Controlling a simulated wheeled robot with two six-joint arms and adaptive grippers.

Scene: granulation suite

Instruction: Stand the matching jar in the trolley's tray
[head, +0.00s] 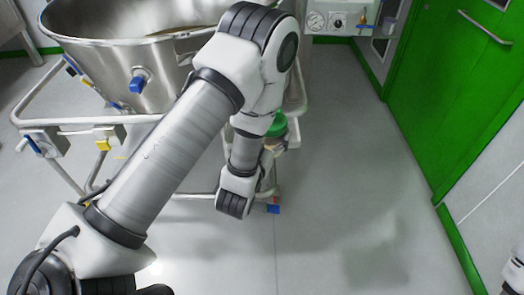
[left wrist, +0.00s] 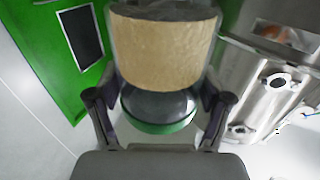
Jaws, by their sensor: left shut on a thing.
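My left gripper (left wrist: 158,103) is shut on a clear jar (left wrist: 165,52) with tan contents and a green lid (left wrist: 160,127). In the left wrist view one finger is on each side of the jar. In the head view the green lid (head: 278,124) shows beside my left wrist, to the right of the steel bowl; my arm hides much of the jar and the fingers. I cannot make out a trolley tray or a label on the jar. My right gripper is not in view.
A large steel bowl (head: 120,62) stands on a tubular wheeled frame (head: 62,165) at the left, close to my left arm. A green door (head: 465,90) is at the right. A control panel (head: 335,20) is at the back. The grey floor (head: 350,190) between is clear.

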